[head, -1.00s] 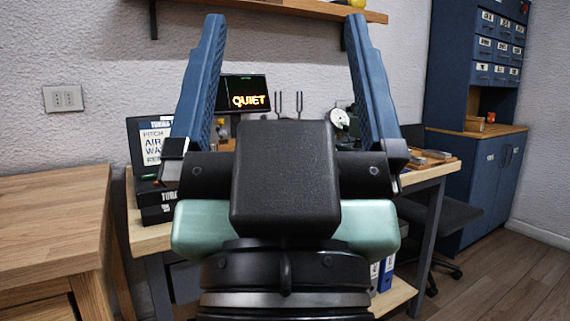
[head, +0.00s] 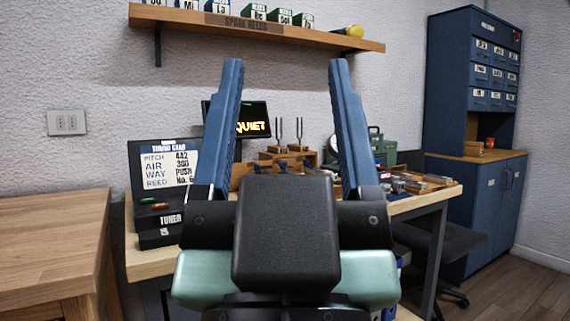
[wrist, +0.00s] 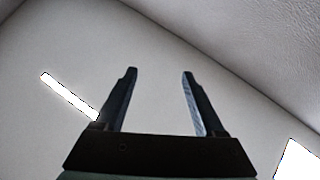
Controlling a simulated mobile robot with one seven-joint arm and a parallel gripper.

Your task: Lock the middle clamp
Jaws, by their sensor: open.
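My gripper (head: 287,65) is open and empty, with its two blue fingers pointing up in the middle of the head view. In the wrist view my gripper (wrist: 160,73) is also open, with only ceiling and wall beyond it. The workbench (head: 147,262) stands behind my gripper. A low wooden fixture (head: 243,171) on it shows small dark and blue knob-like parts between my fingers. I cannot tell whether these are the clamps. My gripper body hides the middle of the bench, and no middle clamp can be made out.
A black tuner case (head: 160,190) with a card stands at the bench's left. A "QUIET" screen (head: 252,120) and tuning forks (head: 299,132) are behind. A shelf (head: 200,20) hangs above. A wooden cabinet (head: 60,215) is at left, a blue cabinet (head: 480,190) at right.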

